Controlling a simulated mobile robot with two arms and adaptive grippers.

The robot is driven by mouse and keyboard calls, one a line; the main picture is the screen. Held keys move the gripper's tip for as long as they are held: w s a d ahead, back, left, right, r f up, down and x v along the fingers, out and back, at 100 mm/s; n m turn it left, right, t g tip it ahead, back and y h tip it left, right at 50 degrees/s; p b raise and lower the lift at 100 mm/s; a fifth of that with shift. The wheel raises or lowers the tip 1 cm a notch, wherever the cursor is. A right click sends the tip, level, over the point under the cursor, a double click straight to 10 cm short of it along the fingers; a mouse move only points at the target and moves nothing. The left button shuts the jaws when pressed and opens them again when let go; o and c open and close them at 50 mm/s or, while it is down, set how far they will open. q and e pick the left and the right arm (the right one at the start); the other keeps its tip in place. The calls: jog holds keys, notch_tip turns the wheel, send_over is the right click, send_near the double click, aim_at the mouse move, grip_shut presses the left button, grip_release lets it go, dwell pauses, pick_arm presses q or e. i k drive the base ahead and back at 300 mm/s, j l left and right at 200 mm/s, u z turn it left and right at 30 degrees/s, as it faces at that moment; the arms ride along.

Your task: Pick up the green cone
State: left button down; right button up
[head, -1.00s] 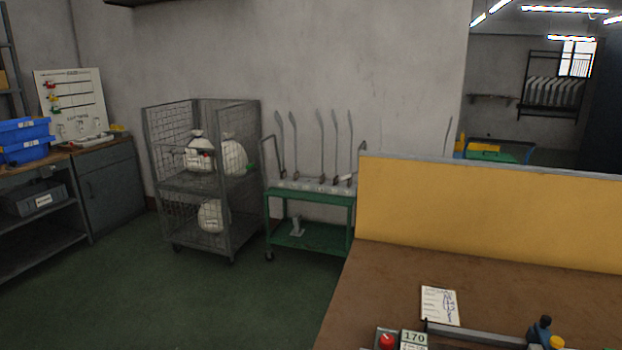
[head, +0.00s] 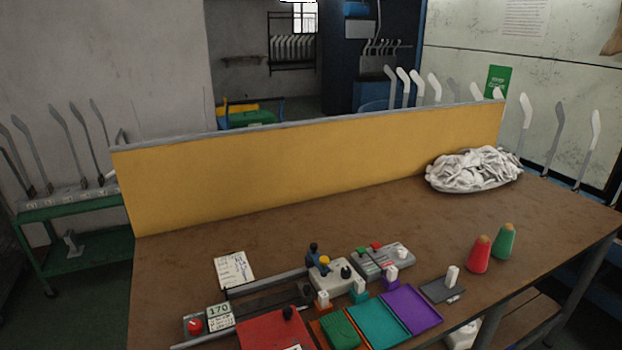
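The green cone (head: 503,241) stands upright near the right edge of the brown table, with a tan top. A red cone (head: 479,254) stands upright just to its left and slightly nearer. The two look close together; I cannot tell whether they touch. Neither of my grippers is in the head view.
The brown table (head: 390,222) has a yellow panel (head: 300,168) along its back. A pile of white cloth (head: 474,168) lies behind the cones. Coloured trays, such as a purple one (head: 411,309), and small devices fill the front. The tabletop around the cones is mostly clear.

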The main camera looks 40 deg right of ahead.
aim_at(500, 248)
jog(key=k+l+z, duration=0.15)
jog(key=z, duration=1.95)
